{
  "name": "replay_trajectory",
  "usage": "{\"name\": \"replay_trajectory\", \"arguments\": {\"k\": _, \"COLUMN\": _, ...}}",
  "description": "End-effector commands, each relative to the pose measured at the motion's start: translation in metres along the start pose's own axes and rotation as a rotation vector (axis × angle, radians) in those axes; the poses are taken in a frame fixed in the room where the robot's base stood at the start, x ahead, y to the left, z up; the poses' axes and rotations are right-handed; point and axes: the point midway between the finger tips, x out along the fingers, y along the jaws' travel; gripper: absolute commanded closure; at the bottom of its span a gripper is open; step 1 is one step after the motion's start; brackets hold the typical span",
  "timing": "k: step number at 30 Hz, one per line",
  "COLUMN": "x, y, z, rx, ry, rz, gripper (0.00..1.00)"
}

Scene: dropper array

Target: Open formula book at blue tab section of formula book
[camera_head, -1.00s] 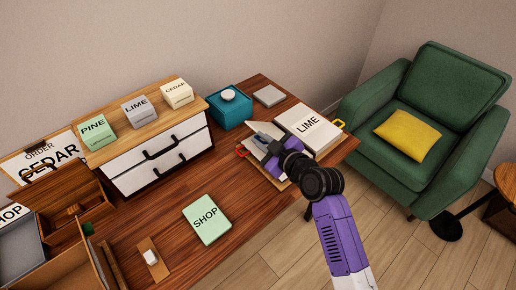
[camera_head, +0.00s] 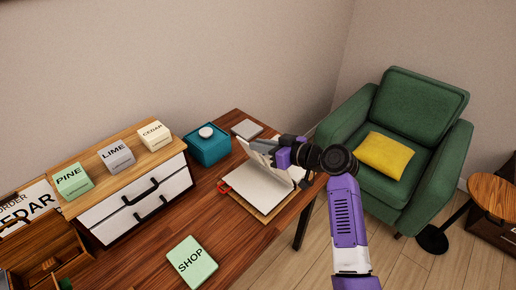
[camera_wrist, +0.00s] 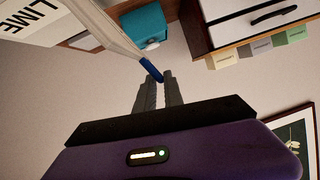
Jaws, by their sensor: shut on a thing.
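The formula book (camera_head: 262,190) lies open on the right end of the desk, with a white page flat on its left side. A red tab (camera_head: 224,187) sticks out at its left edge. A raised section of pages stands up beside my gripper (camera_head: 270,151). In the wrist view my gripper (camera_wrist: 158,79) is shut on a blue tab (camera_wrist: 151,69) at the edge of that raised section (camera_wrist: 108,30). A white face marked LIME (camera_wrist: 30,18) shows at its upper left. The book's right side is partly hidden by my gripper.
A teal box (camera_head: 208,147) and a grey pad (camera_head: 246,129) stand behind the book. A drawer unit (camera_head: 135,195) with several labelled blocks is to the left. A green SHOP block (camera_head: 191,262) lies in front. A green armchair (camera_head: 412,140) stands right of the desk.

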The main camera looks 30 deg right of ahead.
Motion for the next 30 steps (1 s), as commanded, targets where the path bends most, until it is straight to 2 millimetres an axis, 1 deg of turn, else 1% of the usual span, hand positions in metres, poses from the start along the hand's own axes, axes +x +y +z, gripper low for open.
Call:
{"name": "replay_trajectory", "arguments": {"k": 1, "x": 0.0046, "y": -0.0054, "z": -0.0029, "rx": -0.001, "ry": 0.003, "rz": -0.012, "gripper": 1.0}}
{"name": "replay_trajectory", "arguments": {"k": 11, "x": 0.0049, "y": -0.0057, "z": -0.0024, "rx": -0.001, "ry": 0.003, "rz": -0.012, "gripper": 1.0}}
{"name": "replay_trajectory", "arguments": {"k": 12, "x": 0.0049, "y": -0.0056, "z": -0.0023, "rx": -0.001, "ry": 0.002, "rz": -0.012, "gripper": 0.8}}
{"name": "replay_trajectory", "arguments": {"k": 14, "x": 0.0049, "y": -0.0056, "z": -0.0023, "rx": -0.001, "ry": 0.002, "rz": -0.012, "gripper": 0.7}}
{"name": "replay_trajectory", "arguments": {"k": 30, "x": 0.0013, "y": -0.001, "z": 0.0003, "rx": 0.001, "ry": -0.001, "rz": -0.003, "gripper": 0.7}}
